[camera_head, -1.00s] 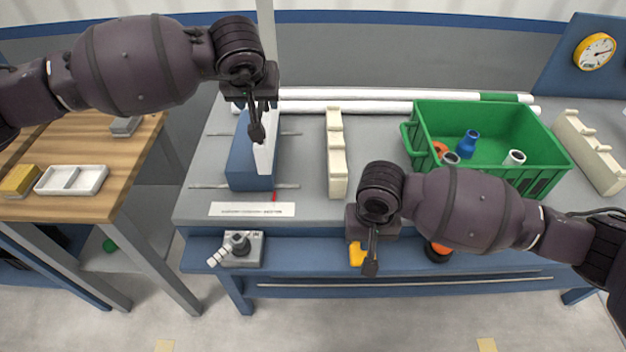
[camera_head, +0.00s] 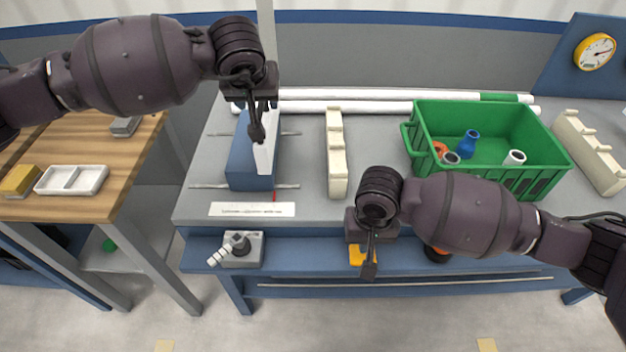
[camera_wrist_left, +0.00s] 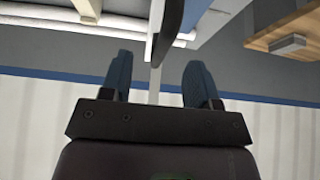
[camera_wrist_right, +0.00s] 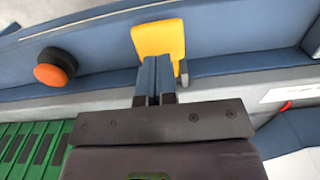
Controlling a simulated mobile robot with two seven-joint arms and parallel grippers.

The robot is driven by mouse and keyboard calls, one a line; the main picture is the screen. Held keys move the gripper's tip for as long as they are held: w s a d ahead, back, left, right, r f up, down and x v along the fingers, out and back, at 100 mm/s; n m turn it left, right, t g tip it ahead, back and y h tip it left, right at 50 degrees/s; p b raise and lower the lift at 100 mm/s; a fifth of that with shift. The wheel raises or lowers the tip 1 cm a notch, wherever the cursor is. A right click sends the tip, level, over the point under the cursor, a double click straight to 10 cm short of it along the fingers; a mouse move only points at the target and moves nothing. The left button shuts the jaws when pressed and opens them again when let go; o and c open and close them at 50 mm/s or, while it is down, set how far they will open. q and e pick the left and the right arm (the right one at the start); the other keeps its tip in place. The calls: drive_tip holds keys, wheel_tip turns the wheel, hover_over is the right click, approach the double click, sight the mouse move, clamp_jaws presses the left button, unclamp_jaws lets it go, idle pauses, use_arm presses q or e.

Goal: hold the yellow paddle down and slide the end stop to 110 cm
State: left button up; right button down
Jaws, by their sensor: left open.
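The yellow paddle (camera_head: 357,255) sits on the front rail of the bench. It also shows in the right wrist view (camera_wrist_right: 160,38). My right gripper (camera_head: 369,270) is at the paddle, its fingers together (camera_wrist_right: 155,62) by the paddle's lower edge; I cannot tell if they touch it. The end stop looks to be the blue block with a white face (camera_head: 243,165), on two thin rods at the bench's left. My left gripper (camera_head: 258,133) is above its white face and hides part of it. In the left wrist view its fingers (camera_wrist_left: 158,75) are apart, with a dark curved bar ahead.
A printed strip (camera_head: 252,209) lies at the bench's front edge, with a red pointer (camera_head: 274,197) above it. A cream rack (camera_head: 337,165) stands right of the block. A green crate (camera_head: 555,150) holds fittings. An orange-topped black button (camera_wrist_right: 55,68) is near the paddle.

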drive_tip(key=shift+f, duration=2.05)
use_arm(q)
drive_tip(key=shift+s, duration=0.1)
use_arm(e)
drive_tip(key=shift+f, duration=0.2)
use_arm(q)
drive_tip(key=shift+f, duration=0.1)
use_arm(e)
drive_tip(key=shift+s, duration=0.1)
